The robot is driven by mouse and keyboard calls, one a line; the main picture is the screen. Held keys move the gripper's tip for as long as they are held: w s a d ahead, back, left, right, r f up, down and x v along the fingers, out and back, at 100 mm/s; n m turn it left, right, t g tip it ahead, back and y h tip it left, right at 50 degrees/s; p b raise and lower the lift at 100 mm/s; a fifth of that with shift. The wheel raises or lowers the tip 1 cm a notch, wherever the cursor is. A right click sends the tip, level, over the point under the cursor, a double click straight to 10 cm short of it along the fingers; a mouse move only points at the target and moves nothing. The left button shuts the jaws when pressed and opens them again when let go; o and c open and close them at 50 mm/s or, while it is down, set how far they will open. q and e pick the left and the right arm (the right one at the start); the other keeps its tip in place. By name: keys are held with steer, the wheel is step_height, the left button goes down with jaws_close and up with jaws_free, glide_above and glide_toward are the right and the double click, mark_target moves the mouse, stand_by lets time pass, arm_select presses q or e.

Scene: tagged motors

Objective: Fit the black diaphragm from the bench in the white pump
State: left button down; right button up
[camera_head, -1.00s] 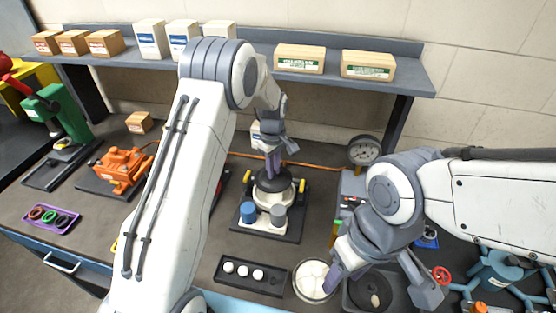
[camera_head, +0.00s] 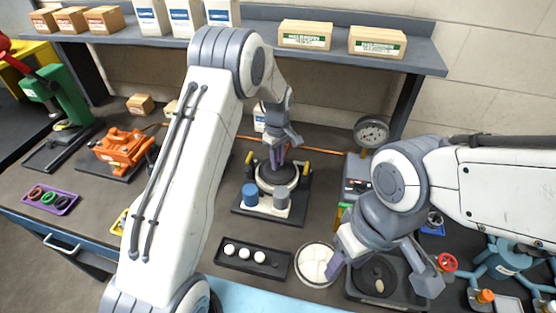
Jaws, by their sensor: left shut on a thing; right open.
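The white pump (camera_head: 294,186) stands on a dark base plate (camera_head: 240,207) in the middle of the bench, with a blue cylinder (camera_head: 250,195) and a grey-white cylinder (camera_head: 281,200) at its front. Yellow clamps (camera_head: 306,168) stand open at its sides. My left gripper (camera_head: 277,164) is above the pump, pointing down and shut on the black diaphragm (camera_head: 271,180). The diaphragm lies inside or just over the pump's white rim; I cannot tell if it is fully seated.
A gauge (camera_head: 371,132) stands behind right. An orange pump (camera_head: 121,150) and purple tray (camera_head: 70,207) are left. Teal piping (camera_head: 498,259) is right.

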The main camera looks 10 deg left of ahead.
arm_select(q)
steer(key=shift+f+b, duration=0.65)
steer(key=shift+f, duration=0.4)
stand_by(0.4)
steer(key=c, duration=0.7)
jaws_free()
steer(key=shift+r+p, duration=2.25)
steer(key=shift+r, duration=0.8)
